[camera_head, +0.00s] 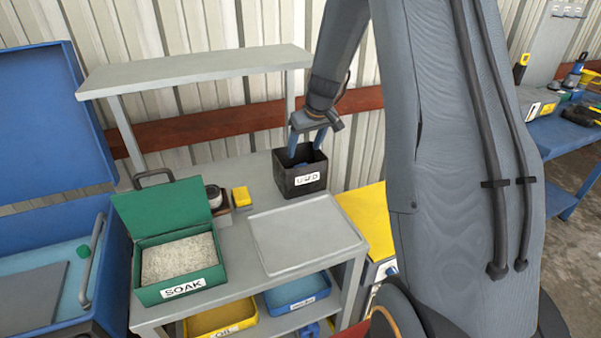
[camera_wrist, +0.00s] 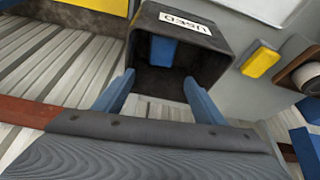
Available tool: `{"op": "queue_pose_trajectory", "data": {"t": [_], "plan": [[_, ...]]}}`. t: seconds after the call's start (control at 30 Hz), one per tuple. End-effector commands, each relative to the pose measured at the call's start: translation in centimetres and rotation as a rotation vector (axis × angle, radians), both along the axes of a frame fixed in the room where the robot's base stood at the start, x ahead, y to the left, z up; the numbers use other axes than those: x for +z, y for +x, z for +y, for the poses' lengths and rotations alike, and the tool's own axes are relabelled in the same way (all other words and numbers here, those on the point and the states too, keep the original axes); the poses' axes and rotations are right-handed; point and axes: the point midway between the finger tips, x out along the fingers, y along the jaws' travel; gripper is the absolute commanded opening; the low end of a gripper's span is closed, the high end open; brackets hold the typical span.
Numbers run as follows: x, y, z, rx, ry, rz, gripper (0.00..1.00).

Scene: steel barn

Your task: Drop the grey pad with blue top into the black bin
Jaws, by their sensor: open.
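The black bin (camera_head: 302,186) with a white "USED" label stands at the back of the grey bench; in the wrist view it is seen from above (camera_wrist: 222,42). A blue-faced piece (camera_wrist: 163,52) lies inside it, against the labelled wall. It looks like the pad's blue top, but I cannot make out its grey part. My gripper (camera_head: 305,151) points down at the bin's mouth with its blue fingers spread. In the wrist view the gap between the fingers (camera_wrist: 159,78) is empty, and the blue piece is beyond the tips, apart from them.
A grey tray (camera_head: 305,232) lies in front of the bin. Left of it are a yellow block (camera_head: 241,197), a dark round jar (camera_head: 213,197) and the green "SOAK" box (camera_head: 181,293). A raised shelf (camera_head: 195,69) runs behind, above the bench. Yellow and blue trays sit below.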

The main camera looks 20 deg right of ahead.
Motion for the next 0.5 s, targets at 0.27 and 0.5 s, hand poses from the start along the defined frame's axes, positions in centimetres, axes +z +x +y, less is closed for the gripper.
{"op": "queue_pose_trajectory", "data": {"t": [0.27, 0.5], "plan": [[2.7, -1.0, -0.2, 0.000, -0.002, -0.004, 0.65], [5.8, -2.3, -0.3, -0.001, -0.001, -0.004, 0.65]]}}
